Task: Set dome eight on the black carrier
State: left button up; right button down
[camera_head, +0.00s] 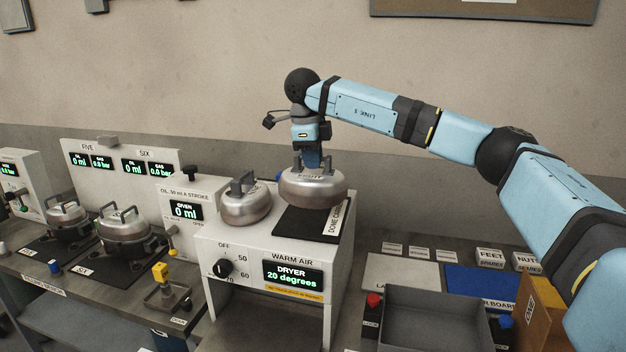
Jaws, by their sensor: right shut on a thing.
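My right gripper (311,163) comes down from above and is shut on the top of a metal dome (313,190). The label on this dome is too small to read surely, so I cannot tell whether it is dome eight. The dome is level, over the left part of a flat black plate (334,222) on top of the dryer. The plate's label begins "DOME C" and the rest is cut off or unclear. I cannot tell whether the dome touches the plate. My left gripper is not in view.
A second metal dome (246,203) with a handle stands close to the left on the warm-air dryer (275,262), which reads 20 degrees. Two handled pots (124,231) stand further left. A grey tray (437,318) and a brown box (540,312) are at the lower right.

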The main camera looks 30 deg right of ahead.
aim_at(311, 172)
jog(key=shift+w+f, duration=0.1)
jog(key=shift+f, duration=0.8)
notch_tip(311, 172, down, 3)
jog(key=shift+p, duration=0.35)
jog(key=shift+f, duration=0.5)
jog(key=c, duration=1.2)
grip_release()
jog(key=shift+f, duration=0.1)
